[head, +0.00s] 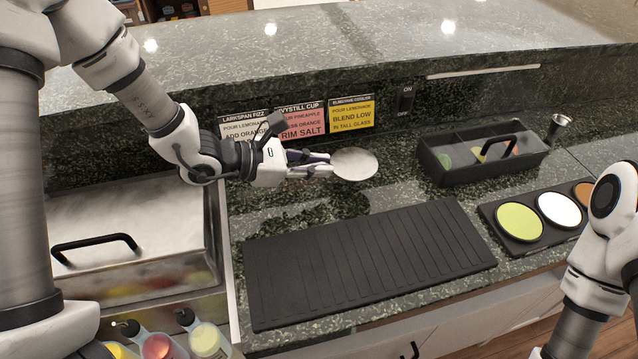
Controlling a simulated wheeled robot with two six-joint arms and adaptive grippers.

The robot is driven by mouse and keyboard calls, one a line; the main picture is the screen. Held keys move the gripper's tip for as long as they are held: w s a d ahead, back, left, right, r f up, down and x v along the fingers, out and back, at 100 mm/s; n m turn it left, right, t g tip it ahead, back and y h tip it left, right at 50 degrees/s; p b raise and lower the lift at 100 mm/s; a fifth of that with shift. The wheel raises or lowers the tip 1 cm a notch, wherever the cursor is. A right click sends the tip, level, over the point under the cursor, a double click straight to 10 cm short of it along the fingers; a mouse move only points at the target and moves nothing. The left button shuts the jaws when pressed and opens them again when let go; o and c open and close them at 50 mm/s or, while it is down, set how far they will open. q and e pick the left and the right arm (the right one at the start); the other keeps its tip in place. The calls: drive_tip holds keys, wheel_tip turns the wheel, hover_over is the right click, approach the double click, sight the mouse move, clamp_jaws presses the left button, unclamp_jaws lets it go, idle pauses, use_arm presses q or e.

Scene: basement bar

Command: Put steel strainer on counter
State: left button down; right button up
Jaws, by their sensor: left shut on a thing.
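The steel strainer (355,164) shows as a pale round disc in the head view, near the middle of the picture. My left gripper (326,165) is shut on its left side and holds it over the dark green stone counter (400,189). A dark shadow lies on the counter below and to the left of it, so it seems to be above the surface. The strainer's handle is hidden in the gripper. My right arm comes in at the right edge, but its gripper is out of the picture.
A black ribbed mat (370,262) lies in front of the strainer. A black caddy (485,159) and a small metal jigger (557,127) stand to the right. Recipe cards (300,121) lean behind. A rimmer tray (513,244) lies front right; a steel bin lid (130,225) is left.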

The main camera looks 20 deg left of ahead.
sight(317, 193)
use_arm(q)
wheel_tip(317, 193, down, 4)
drive_tip(key=shift+s+f, duration=0.1)
drive_tip(key=shift+f, duration=0.1)
drive_tip(key=c, duration=1.2)
unclamp_jaws()
drive_tip(key=shift+r, duration=0.1)
